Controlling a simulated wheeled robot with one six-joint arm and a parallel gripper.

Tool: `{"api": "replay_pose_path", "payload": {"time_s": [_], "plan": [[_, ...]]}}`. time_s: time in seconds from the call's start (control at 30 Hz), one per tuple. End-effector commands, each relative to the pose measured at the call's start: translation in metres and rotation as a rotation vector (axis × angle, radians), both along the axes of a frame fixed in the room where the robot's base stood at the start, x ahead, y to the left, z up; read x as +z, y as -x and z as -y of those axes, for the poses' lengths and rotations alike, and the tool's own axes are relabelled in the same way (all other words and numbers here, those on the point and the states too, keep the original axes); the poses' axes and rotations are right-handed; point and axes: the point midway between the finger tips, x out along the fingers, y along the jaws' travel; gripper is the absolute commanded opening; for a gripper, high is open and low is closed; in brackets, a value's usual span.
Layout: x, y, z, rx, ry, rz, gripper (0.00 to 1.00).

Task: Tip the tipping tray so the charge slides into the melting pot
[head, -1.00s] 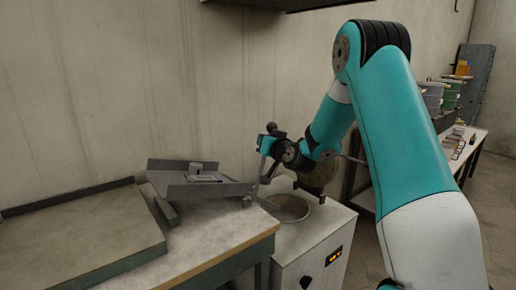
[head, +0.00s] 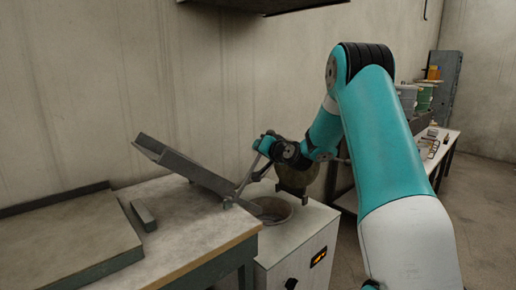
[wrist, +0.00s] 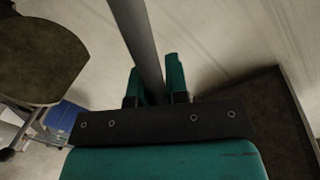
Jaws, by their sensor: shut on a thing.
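The grey tipping tray (head: 190,170) is steeply tilted, its left end raised and its right end low at the edge of the melting pot (head: 272,208). The pot is an open round bowl sunk in the white cabinet. My gripper (head: 264,147) is shut on the tray's grey lever (head: 248,174), which slants down to the tray's low end. The wrist view shows the lever (wrist: 137,40) running between the teal fingers (wrist: 155,85). I see no charge on the tray; its side wall may hide it. The pot's contents cannot be made out.
A dark block (head: 144,215) stands on the workbench (head: 195,225), left of the tray's low end. The white cabinet (head: 300,240) stands right of the bench. A rounded brown vessel (head: 297,178) is behind the pot. A side table (head: 440,150) with several items is at the far right.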

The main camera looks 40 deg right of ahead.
Motion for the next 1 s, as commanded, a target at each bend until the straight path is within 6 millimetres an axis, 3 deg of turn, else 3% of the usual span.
{"api": "replay_pose_path", "payload": {"time_s": [0.57,0.6,0.7,1.0], "plan": [[-0.0036,0.0008,0.0056,-0.006,-0.02,-0.002,0.0],[-0.0038,0.0008,0.0056,-0.007,-0.021,-0.003,0.19],[-0.0037,0.0007,0.0051,-0.006,-0.02,-0.003,0.4],[-0.0028,0.0014,0.0021,-0.001,-0.018,-0.002,0.4]]}}
